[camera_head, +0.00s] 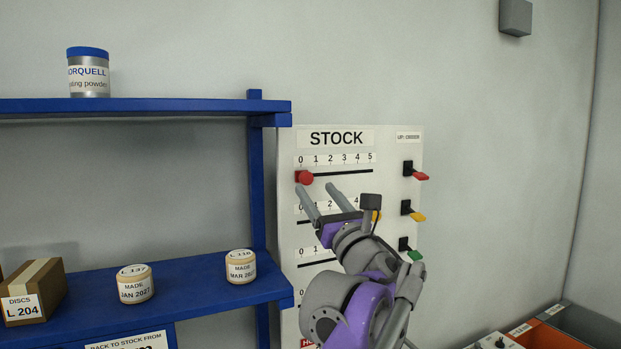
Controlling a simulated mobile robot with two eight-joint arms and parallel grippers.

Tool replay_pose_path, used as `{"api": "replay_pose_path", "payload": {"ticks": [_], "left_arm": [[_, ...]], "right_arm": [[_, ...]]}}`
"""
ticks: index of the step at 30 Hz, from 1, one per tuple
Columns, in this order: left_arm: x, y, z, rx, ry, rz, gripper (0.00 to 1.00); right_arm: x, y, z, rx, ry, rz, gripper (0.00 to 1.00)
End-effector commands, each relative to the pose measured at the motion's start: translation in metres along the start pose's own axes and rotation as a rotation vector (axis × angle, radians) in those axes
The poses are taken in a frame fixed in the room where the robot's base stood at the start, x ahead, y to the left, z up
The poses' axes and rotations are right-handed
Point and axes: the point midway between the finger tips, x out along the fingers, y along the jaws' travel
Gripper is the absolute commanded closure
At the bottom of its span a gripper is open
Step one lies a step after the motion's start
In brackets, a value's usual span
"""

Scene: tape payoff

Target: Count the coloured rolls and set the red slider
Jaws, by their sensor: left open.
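The white STOCK board (385,140) stands right of the blue shelf. Its top scale runs 0 to 5, and the red slider (304,177) sits at the left end, below the 0. My left gripper (316,188) is open and empty, with its two fingers pointing up just below the red slider. One fingertip appears close under the knob; I cannot tell whether it touches. A yellow slider (377,216) shows partly behind my gripper on the second scale. My arm hides much of the lower scales. No coloured rolls are in view. My right gripper is out of view.
The blue shelf (200,290) holds two pale tubs, one marked JAN 2027 (136,284) and one (240,267), plus a brown DISCS box (48,280). A tin (88,75) stands above. Red (421,177), yellow (418,217) and green (415,255) levers line the board's right side.

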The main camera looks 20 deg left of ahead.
Motion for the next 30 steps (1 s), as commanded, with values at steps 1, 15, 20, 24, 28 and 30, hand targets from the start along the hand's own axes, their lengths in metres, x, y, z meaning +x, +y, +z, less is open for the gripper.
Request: {"api": "replay_pose_path", "payload": {"ticks": [1, 15, 20, 24, 28, 30], "left_arm": [[0.011, 0.001, 0.002, 0.0, -0.002, 0.004, 0.34], [0.05, 0.0, 0.0, -0.002, 0.001, 0.0, 0.34], [0.05, 0.0, 0.0, -0.002, 0.001, 0.0, 0.34], [0.05, 0.0, 0.0, -0.002, 0.001, 0.0, 0.57], [0.05, 0.0, 0.0, -0.002, 0.001, 0.0, 0.8], [0.05, 0.0, 0.0, -0.002, 0.001, 0.0, 0.93]], "right_arm": [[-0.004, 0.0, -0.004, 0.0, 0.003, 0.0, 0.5], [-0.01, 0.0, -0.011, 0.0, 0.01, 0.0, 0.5], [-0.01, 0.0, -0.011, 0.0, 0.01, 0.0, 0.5], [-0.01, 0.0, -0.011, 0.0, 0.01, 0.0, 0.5], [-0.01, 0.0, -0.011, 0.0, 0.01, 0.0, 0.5], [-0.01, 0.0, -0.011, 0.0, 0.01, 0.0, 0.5]]}}
